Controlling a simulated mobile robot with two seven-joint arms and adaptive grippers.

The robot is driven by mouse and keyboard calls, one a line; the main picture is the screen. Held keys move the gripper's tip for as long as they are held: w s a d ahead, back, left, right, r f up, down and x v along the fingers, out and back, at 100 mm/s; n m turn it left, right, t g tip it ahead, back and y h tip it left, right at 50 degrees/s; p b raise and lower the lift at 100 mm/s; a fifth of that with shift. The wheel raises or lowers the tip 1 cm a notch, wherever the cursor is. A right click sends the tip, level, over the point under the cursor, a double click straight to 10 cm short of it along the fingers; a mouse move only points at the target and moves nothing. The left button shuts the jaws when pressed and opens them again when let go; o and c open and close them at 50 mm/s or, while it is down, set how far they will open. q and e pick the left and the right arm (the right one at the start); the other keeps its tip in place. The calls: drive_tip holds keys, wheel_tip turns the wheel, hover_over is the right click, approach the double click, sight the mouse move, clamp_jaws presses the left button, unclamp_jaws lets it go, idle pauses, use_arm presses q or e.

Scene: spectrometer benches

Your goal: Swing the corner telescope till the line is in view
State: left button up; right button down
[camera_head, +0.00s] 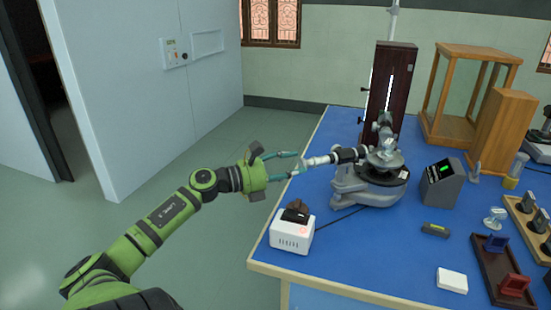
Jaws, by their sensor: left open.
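The spectrometer (368,188) stands on the blue bench with a grey base and a round central table. Its telescope (325,160), a light tube with a dark section, points left past the bench's left edge. My left gripper (294,165) comes in from the left at the telescope's outer end. Its teal fingers are open, one above and one below the tube's end; I cannot tell whether they touch it. Another dark tube (384,126) reaches toward the back of the spectrometer. My right gripper is not in view.
A white box (291,235) with a dark top stands at the bench's near left corner. A tall dark wooden box (390,82) is behind the spectrometer. A grey display unit (441,184) stands to its right. Wooden racks (500,270) fill the right front. Floor at left is clear.

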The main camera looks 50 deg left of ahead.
use_arm(q)
drive_tip(key=shift+v, duration=2.2)
